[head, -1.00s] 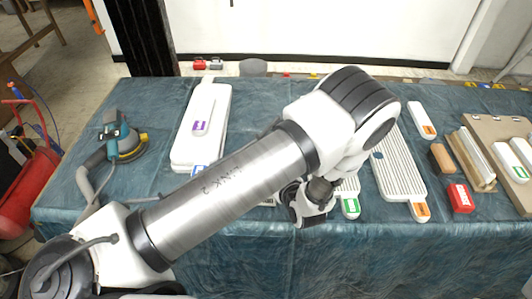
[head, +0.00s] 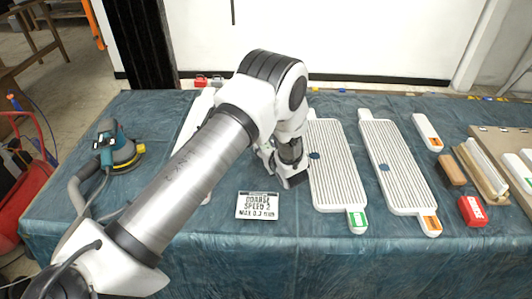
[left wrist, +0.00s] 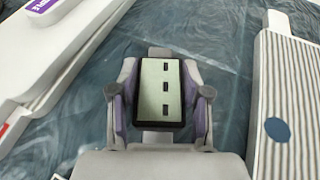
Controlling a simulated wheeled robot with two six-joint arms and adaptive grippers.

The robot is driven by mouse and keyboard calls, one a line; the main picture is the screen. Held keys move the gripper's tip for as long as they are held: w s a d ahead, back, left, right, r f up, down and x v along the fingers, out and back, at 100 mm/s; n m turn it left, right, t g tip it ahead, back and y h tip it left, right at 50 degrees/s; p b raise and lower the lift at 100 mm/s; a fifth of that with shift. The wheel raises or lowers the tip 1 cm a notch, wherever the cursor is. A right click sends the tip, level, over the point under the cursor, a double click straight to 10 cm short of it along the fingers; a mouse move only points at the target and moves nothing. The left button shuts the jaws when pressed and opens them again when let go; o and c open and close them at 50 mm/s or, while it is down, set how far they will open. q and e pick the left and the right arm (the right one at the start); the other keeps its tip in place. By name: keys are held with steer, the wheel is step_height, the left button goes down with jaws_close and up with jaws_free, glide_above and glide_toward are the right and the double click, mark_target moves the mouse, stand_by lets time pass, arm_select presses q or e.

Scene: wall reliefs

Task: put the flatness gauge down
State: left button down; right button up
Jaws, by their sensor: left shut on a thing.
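The flatness gauge (left wrist: 161,88) shows in the left wrist view as a small dark-rimmed block with a pale green face and several black marks. My left gripper (left wrist: 161,100) is shut on it, with one finger on each side. In the head view my left gripper (head: 288,178) is over the blue-covered table, beside the left ribbed white board. The gauge cannot be made out there. I cannot tell whether it touches the cloth. My right gripper is not in view.
A printed sign (head: 258,206) lies on the blue cloth (head: 290,250). Two ribbed white boards (head: 335,165) (head: 395,170) lie to the right. A sander (head: 120,150) is at the left. Wooden blocks and a red box (head: 472,210) are at the right.

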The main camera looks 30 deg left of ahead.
arm_select(q)
step_height(320, 180, down, 3)
steer(key=shift+r+p, duration=0.15)
steer(key=shift+p, duration=0.25)
steer(key=shift+f, duration=0.25)
steer(key=shift+f+b, duration=0.15)
steer(key=shift+b, duration=0.2)
steer(key=c, duration=0.5)
jaws_free()
steer(key=shift+c, duration=0.2)
steer(key=shift+d+r+p, duration=0.15)
steer(key=shift+r+p, duration=0.2)
steer(key=b+v, duration=0.2)
steer(key=v, duration=0.9)
steer(key=shift+d, duration=0.1)
steer(key=shift+s+d+r, duration=0.1)
steer(key=shift+s+d, duration=0.1)
steer(key=shift+s, duration=0.1)
